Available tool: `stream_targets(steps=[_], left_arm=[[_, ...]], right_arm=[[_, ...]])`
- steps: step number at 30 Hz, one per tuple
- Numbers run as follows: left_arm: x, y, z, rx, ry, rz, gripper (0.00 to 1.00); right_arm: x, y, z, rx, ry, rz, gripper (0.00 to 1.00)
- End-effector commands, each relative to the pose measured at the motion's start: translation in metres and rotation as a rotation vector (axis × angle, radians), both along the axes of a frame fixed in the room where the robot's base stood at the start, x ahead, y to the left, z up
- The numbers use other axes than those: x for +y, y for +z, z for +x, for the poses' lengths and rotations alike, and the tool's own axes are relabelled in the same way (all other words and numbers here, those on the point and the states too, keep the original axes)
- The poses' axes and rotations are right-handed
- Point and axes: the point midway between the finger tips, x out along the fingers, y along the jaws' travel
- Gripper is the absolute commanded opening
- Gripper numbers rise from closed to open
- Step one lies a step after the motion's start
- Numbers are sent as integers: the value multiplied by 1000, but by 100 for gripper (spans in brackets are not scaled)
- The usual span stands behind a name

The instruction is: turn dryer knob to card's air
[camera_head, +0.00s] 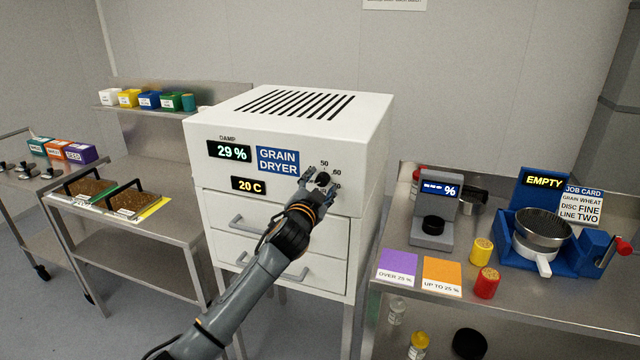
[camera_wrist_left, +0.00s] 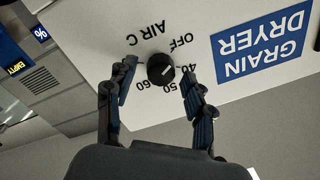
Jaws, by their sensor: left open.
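The black dryer knob (camera_head: 323,178) sits on the front of the white grain dryer (camera_head: 290,220). In the left wrist view the knob (camera_wrist_left: 160,70) shows a small white mark. The dial around it, upside down there, reads AIR C, OFF, 40, 50 and 60; the mark appears to point between OFF and 40. My left gripper (camera_head: 321,186) is open, its fingers on either side of the knob, with gaps visible in the wrist view (camera_wrist_left: 148,85). The job card (camera_head: 583,205) reads grain wheat, disc fine, line two; I see no air value on it.
The dryer displays show 29 % (camera_head: 229,151) and 20 C (camera_head: 249,185). Drawers with handles lie below the knob. A steel bench (camera_head: 400,270) at right holds a meter (camera_head: 437,210), coloured cards, small pots and a blue sieve stand. A cart with grain trays stands left.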

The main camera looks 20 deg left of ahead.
Motion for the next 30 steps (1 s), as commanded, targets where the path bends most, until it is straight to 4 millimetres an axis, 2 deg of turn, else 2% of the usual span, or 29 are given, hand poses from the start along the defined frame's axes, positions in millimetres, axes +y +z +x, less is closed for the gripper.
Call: stream_targets(steps=[7, 15, 23, 30], left_arm=[[0, 0, 0, 0, 0, 0, 53], [0, 0, 0, 0, 0, 0, 0], [0, -1, 0, 0, 0, 19, 0], [0, -1, 0, -3, 1, 126, 0]], right_arm=[[4, 0, 0, 0, -1, 5, 40], [7, 0, 0, 1, 0, 8, 40], [6, 0, 0, 1, 1, 7, 40], [5, 2, 0, 0, 1, 6, 40]])
